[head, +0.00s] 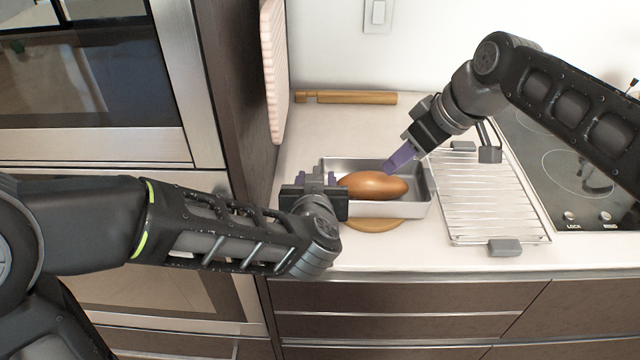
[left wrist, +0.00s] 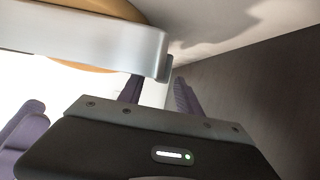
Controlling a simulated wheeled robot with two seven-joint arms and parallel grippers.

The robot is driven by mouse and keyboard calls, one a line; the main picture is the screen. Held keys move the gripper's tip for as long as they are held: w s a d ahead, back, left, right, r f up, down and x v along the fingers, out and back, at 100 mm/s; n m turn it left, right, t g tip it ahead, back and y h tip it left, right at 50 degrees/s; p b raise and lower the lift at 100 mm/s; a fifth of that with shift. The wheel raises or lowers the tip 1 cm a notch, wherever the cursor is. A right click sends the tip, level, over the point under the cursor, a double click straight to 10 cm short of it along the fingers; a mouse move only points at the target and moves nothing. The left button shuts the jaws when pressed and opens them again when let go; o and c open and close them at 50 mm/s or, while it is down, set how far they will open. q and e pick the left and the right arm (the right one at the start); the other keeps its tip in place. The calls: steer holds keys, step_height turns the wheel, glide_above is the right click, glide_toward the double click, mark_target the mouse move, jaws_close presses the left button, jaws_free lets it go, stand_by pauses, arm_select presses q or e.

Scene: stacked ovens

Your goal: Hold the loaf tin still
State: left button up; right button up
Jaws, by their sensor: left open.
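The grey metal loaf tin (head: 418,209) stands on the counter with a brown loaf (head: 375,185) in it. Part of its wall shows close up in the left wrist view (left wrist: 95,45). My left gripper (head: 318,177) is open at the tin's left end and hides part of that end. Whether its fingers touch the tin I cannot tell. My right gripper (head: 395,163) comes down from the upper right, its purple fingertips at the loaf's upper right side, over the tin. Its fingers overlap in this view, so its opening is unclear.
A round wooden board (head: 375,225) shows below the tin's front edge. A wire rack (head: 485,205) lies to the right, beside the cooktop (head: 570,165). A wooden rolling pin (head: 350,98) lies at the back. The oven stack (head: 185,80) closes off the left side.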

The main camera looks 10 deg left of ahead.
arm_select(q)
steer(key=shift+x, duration=1.1)
jaws_close()
stand_by(0.6)
